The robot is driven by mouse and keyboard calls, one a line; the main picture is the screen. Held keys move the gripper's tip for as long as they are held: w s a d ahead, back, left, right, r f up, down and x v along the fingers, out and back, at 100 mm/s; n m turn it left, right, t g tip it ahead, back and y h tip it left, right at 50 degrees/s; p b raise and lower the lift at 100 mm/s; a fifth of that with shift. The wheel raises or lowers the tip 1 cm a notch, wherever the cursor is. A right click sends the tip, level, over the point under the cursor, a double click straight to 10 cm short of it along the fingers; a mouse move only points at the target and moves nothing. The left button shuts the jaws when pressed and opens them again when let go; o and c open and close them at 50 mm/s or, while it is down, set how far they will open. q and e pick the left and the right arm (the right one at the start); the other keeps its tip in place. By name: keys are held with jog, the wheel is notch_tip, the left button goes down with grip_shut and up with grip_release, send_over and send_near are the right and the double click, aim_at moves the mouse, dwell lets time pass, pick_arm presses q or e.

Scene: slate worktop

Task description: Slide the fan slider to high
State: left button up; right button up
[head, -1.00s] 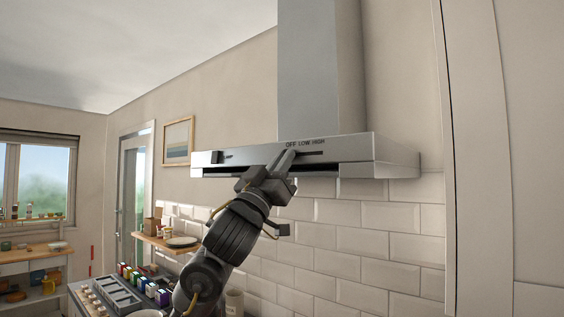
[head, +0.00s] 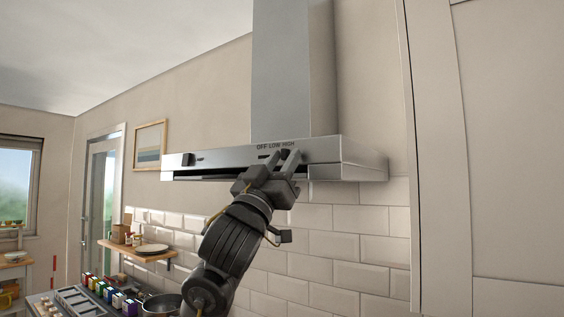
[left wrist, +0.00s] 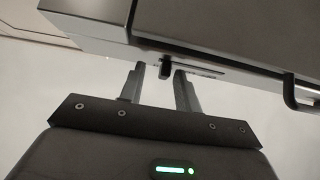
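The range hood (head: 345,162) carries OFF, LOW and HIGH labels (head: 275,146) above a dark slot (head: 263,156) on its front. My left gripper (head: 284,154) is at this slot, below LOW and HIGH, and covers its right part. In the left wrist view the dark slider knob (left wrist: 164,67) stands in the slot between the two spread fingertips, with gaps on both sides. It is closer to the right finger. The gripper is open. The knob is hidden in the head view, so its exact setting is hard to read. My right gripper is not in view.
A lamp control (head: 188,159) sits at the hood's left end. A tall cabinet panel (head: 437,150) stands to the right. A wooden shelf (head: 140,251) with a plate is on the tiled wall below. The space before the hood is otherwise clear.

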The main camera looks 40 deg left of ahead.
pick_arm(q)
jog(key=shift+s+f, duration=0.2)
jog(key=shift+f, duration=0.05)
jog(key=b+v, duration=0.4)
jog(key=v, duration=0.6)
jog(key=shift+f, duration=0.1)
jog(key=shift+d, duration=0.1)
dwell(0.5)
